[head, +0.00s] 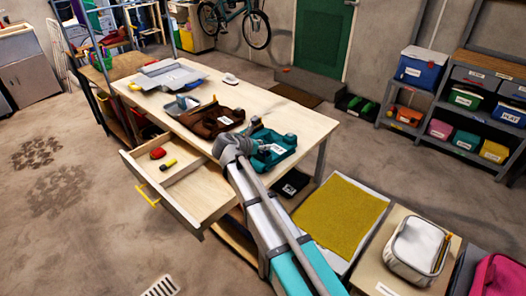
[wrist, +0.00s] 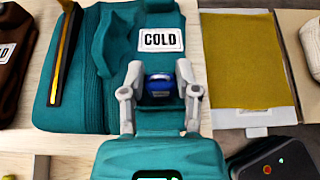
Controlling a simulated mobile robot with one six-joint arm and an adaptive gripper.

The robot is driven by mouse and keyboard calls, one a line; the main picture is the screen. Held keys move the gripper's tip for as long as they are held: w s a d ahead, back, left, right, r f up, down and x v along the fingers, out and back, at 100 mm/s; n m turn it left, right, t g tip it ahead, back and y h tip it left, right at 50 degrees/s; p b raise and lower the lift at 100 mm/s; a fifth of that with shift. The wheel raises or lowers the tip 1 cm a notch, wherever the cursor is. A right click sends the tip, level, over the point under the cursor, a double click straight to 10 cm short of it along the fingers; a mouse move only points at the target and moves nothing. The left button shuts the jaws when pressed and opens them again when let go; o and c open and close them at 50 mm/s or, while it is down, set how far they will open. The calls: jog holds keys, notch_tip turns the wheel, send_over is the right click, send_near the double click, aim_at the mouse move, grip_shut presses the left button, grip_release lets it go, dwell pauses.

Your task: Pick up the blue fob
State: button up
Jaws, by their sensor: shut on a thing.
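The blue fob (wrist: 160,84) shows in the wrist view between the fingertips of my gripper (wrist: 161,86). The fingers press on it from the left and right sides. A teal bag (wrist: 104,112) marked COLD lies on the table beneath and beyond the fob. I cannot tell whether the fob touches the bag. In the head view the teal bag (head: 283,150) lies at the table's near right edge, beside the end of my arm. The fob is not visible there.
A brown bag (head: 211,122) lies left of the teal one on the wooden table (head: 245,97). An open drawer (head: 186,192) below the edge holds a red item (head: 158,153) and a yellow-and-black item (head: 168,164). A mustard mat (head: 340,214) lies to the right.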

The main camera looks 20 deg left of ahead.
jog(key=shift+r, duration=0.1)
dwell(0.3)
notch_tip(320, 180, up, 3)
jog(key=p, duration=0.3)
jog(key=s+r+p, duration=0.9)
jog(key=s+p, duration=0.1)
jog(key=s, duration=0.4)
jog(key=shift+a+r, duration=0.35)
jog(key=shift+r, duration=0.05)
